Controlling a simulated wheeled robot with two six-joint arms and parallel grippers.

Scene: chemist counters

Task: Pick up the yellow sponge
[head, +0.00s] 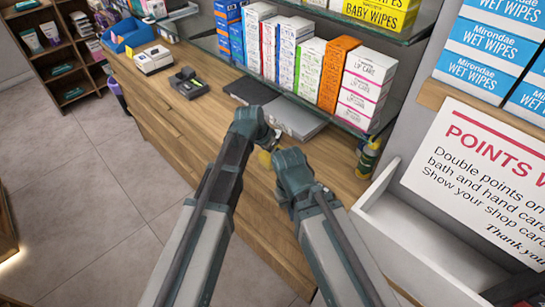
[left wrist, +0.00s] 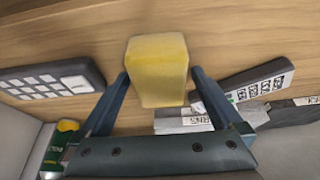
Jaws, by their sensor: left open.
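The yellow sponge (left wrist: 158,70) is a block on the wooden counter. In the left wrist view it lies between the two fingers of my left gripper (left wrist: 159,76), which are open, with a gap visible on each side near the tips. In the head view only a small yellow patch of the sponge (head: 265,158) shows between my two arms; the rest is hidden. My left gripper (head: 268,141) is low over the counter beside it. My right gripper (head: 290,170) is just to the right, and its fingers are hidden.
The wooden counter (head: 215,115) has a grey flat device (head: 294,120) behind the grippers, and a card terminal (head: 188,84) further left. A glass shelf with several boxes (head: 310,65) hangs behind. A green-yellow bottle (head: 368,158) and a white bin (head: 385,200) stand to the right.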

